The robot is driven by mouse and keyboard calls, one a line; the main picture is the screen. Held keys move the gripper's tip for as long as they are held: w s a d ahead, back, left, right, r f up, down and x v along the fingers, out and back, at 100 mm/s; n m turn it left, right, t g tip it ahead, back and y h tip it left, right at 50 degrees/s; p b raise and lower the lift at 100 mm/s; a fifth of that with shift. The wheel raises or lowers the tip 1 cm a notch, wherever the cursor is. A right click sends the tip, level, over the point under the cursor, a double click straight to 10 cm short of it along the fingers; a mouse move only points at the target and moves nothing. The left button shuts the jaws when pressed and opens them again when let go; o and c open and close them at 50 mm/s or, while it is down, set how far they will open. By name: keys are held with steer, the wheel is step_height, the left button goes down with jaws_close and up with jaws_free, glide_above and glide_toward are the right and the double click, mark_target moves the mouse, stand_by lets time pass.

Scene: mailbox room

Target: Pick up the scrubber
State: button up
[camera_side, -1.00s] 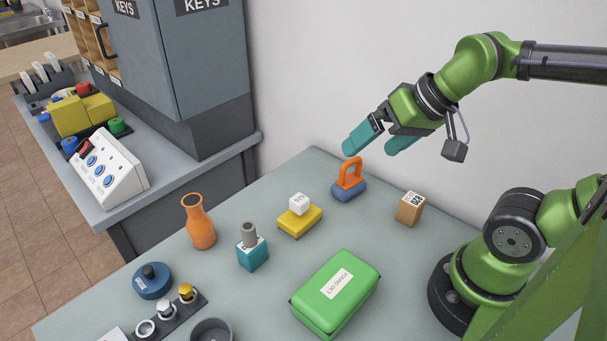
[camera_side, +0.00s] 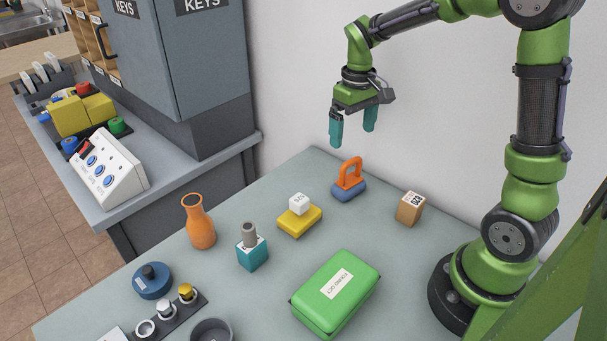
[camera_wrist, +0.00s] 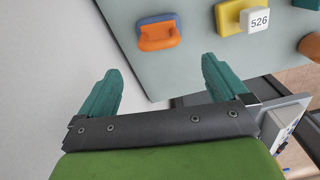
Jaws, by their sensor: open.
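The scrubber (camera_side: 348,190) has a blue base and an upright orange loop handle. It stands on the table near its back edge, by the wall. It also shows in the wrist view (camera_wrist: 158,32), at the top, beyond the fingertips. My gripper (camera_side: 353,139) is open and empty, with teal fingers pointing down. It hangs in the air above the scrubber, and its fingers are clear of the handle. Both fingers show in the wrist view (camera_wrist: 159,78) with nothing between them.
A yellow block (camera_side: 300,221) with a white cube (camera_side: 299,203) stands left of the scrubber. A cardboard box (camera_side: 410,208) is to the right. A green case (camera_side: 336,293), an orange vase (camera_side: 198,222) and a teal holder (camera_side: 252,253) are nearer. The wall (camera_side: 290,70) rises behind.

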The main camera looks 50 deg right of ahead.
mark_target(348, 179)
step_height(348, 179, down, 14)
steer(key=shift+r, duration=0.1)
steer(key=c, duration=0.9)
